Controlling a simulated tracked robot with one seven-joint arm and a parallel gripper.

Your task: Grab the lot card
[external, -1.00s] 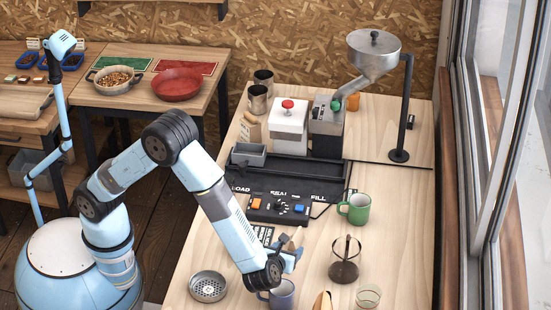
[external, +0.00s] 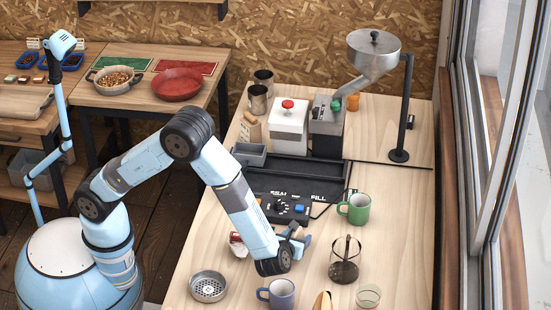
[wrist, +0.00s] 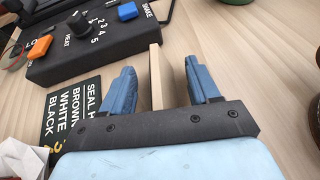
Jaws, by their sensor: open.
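My gripper (wrist: 159,66) is open, with its two blue fingers apart in the wrist view. A thin pale tan piece (wrist: 155,78), seen nearly edge-on, stands between the fingers with a gap on each side; it may be the lot card, but its face does not show. In the external view my gripper (external: 297,241) is low over the table, just in front of the black control box (external: 284,209). The tan piece cannot be made out there.
A black printed chart (wrist: 72,112) lies left of the fingers, beside a crumpled white packet (wrist: 22,160). A blue-grey mug (external: 281,294), a strainer (external: 208,287), a glass press (external: 344,262) and a green mug (external: 355,208) stand around my gripper.

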